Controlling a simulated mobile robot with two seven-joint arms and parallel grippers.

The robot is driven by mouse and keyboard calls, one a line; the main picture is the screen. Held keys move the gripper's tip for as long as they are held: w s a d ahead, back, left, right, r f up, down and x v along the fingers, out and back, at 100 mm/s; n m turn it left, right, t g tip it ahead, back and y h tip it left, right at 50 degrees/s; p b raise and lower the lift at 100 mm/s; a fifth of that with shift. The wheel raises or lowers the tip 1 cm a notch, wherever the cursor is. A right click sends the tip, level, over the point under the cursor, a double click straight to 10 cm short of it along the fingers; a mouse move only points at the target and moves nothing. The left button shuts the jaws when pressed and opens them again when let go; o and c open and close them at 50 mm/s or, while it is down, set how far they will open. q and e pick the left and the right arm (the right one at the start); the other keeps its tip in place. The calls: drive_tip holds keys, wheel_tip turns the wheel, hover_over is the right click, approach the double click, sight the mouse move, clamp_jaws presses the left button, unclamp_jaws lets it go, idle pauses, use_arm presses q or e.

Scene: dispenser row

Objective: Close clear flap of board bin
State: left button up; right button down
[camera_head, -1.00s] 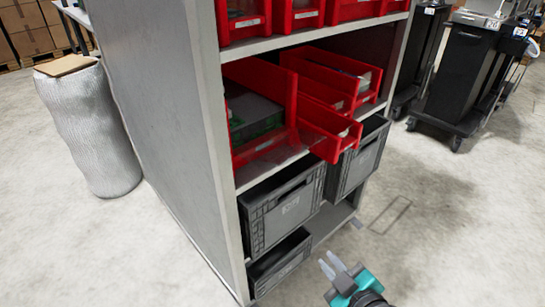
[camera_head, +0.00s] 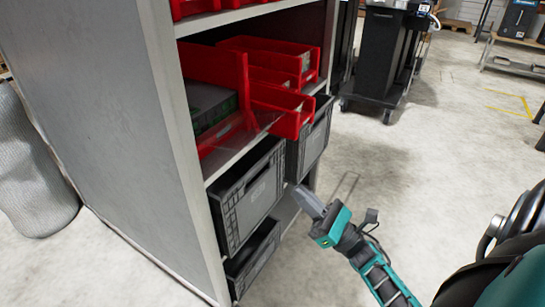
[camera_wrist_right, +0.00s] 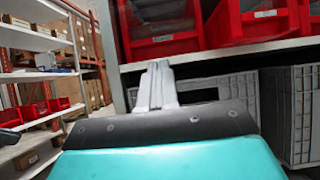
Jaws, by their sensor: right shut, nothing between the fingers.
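A red bin (camera_head: 215,66) stands on the middle shelf of the rack, with a dark grey, green-edged item (camera_head: 212,105) in it. A faint clear panel, perhaps the flap, hangs low at its front over the shelf edge; its exact outline and angle are hard to tell. My right gripper (camera_head: 307,201) is shut and empty, in front of the rack, lower than the red bins and apart from them. In the right wrist view its pale fingers (camera_wrist_right: 157,85) are together, pointing toward the shelf edge. My left gripper is not in view.
Smaller red bins (camera_head: 282,110) jut out right of the large one. Grey crates (camera_head: 247,200) fill the shelves below. The rack's side panel (camera_head: 100,130) closes off the left.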

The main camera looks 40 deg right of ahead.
approach(241, 130)
wheel_tip(241, 130, down, 2)
drive_tip(key=w, duration=0.3)
drive_tip(key=r, duration=0.1)
drive_tip(key=r+p, duration=0.1)
drive_tip(key=r, duration=0.1)
drive_tip(key=shift+d+r, duration=0.2)
drive_tip(key=shift+r, duration=0.1)
